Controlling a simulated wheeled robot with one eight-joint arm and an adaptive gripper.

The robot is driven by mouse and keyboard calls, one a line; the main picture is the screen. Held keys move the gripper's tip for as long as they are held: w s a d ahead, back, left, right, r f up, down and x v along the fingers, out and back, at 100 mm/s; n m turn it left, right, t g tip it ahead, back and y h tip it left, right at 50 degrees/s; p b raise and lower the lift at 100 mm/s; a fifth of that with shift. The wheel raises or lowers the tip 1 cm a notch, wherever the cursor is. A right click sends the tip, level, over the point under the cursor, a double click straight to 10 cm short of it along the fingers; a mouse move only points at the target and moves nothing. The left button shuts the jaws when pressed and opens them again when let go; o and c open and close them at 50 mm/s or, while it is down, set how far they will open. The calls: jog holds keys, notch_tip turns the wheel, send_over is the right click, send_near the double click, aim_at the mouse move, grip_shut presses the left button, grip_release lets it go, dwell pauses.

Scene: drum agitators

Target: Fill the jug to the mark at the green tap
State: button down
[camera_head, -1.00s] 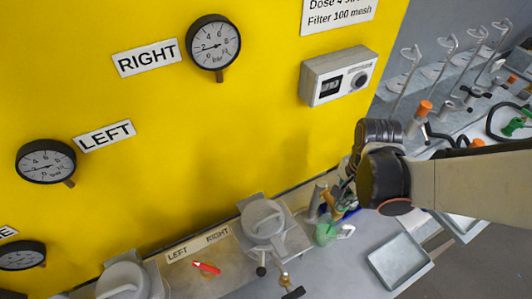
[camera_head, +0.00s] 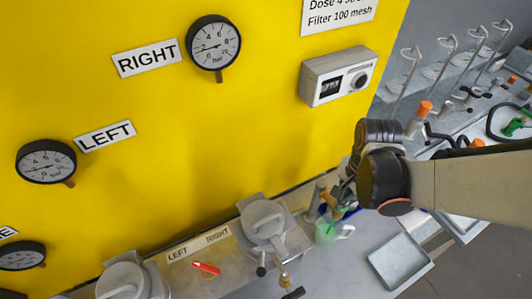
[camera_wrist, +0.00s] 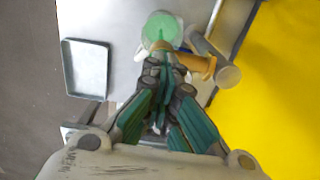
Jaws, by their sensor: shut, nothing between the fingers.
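The jug (camera_head: 328,232) is a small pale green see-through vessel with a light handle, standing on the bench by the yellow wall. In the wrist view the jug (camera_wrist: 161,27) lies just beyond my fingertips, its round top towards me. My gripper (camera_wrist: 165,68) is shut and empty; its tips are close above the near side of the jug, and I cannot tell if they touch. In the head view my wrist partly hides my gripper (camera_head: 343,195). A green-topped fitting (camera_head: 514,128) shows on the far right bench; whether it is the green tap is unclear. The fill mark is not discernible.
An orange-brown piece (camera_wrist: 197,64) and a grey cylinder (camera_wrist: 212,62) stand close beside the jug. An empty grey tray (camera_head: 400,262) lies to the right. A lidded housing (camera_head: 263,220) and a red marker (camera_head: 207,268) are left. The yellow wall is close behind.

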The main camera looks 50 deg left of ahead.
jog(key=shift+s+a, duration=0.15)
jog(key=shift+s, duration=0.1)
